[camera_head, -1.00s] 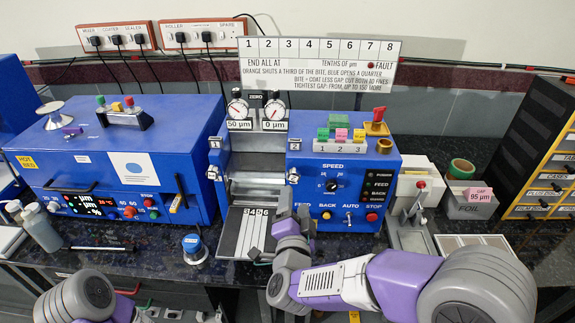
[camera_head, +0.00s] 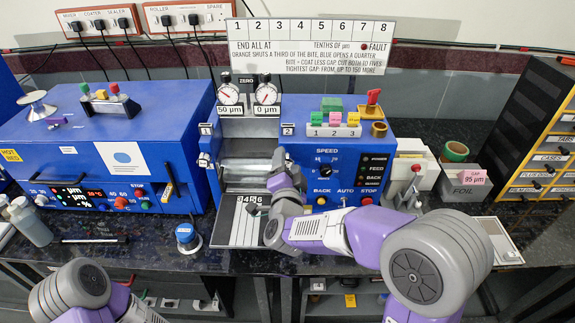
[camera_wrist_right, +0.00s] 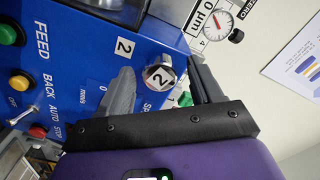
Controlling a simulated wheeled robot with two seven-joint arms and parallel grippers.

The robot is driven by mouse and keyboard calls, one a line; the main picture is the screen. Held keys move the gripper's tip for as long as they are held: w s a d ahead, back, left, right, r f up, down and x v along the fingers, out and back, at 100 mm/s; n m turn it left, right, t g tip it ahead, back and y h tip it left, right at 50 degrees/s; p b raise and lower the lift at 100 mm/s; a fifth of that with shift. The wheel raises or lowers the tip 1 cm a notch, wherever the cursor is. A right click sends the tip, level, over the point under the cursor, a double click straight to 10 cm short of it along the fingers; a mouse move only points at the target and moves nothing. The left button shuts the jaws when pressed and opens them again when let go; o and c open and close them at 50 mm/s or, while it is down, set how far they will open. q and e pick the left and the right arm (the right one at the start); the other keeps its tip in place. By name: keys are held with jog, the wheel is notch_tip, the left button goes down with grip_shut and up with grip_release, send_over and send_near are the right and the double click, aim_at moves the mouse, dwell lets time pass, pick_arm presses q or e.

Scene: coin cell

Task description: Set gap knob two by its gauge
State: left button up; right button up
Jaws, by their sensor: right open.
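The gripper is open; I cannot tell whether either finger touches the knob. In the head view my right gripper (camera_head: 281,163) is at the right side of the rollers and hides knob two below its "2" label (camera_head: 287,130). The right gauge (camera_head: 266,94) stands above a "0 µm" plate; it also shows in the wrist view (camera_wrist_right: 217,22). My left gripper is out of view.
Knob one (camera_head: 204,160) and the left gauge (camera_head: 228,95), over a "50 µm" plate, are on the other side. Speed dial and buttons lie right of my gripper. A FOIL box (camera_head: 465,187) carries a pink "GAP 95 µm" tag. A sign (camera_head: 309,46) stands behind.

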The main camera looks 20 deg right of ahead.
jog(key=c, duration=1.1)
jog(key=shift+o, duration=0.2)
jog(key=n+p, duration=0.2)
jog(key=n, duration=0.2)
jog(key=shift+r+n, duration=0.1)
jog(key=shift+n, duration=0.2)
jog(key=n+p, duration=0.3)
jog(key=n, duration=0.2)
jog(key=n+p, duration=0.3)
jog(key=n, duration=0.2)
jog(key=shift+a+n, duration=0.1)
jog(key=shift+n, duration=0.3)
jog(key=n+p, duration=0.2)
jog(key=n, duration=0.2)
jog(key=shift+n, duration=0.3)
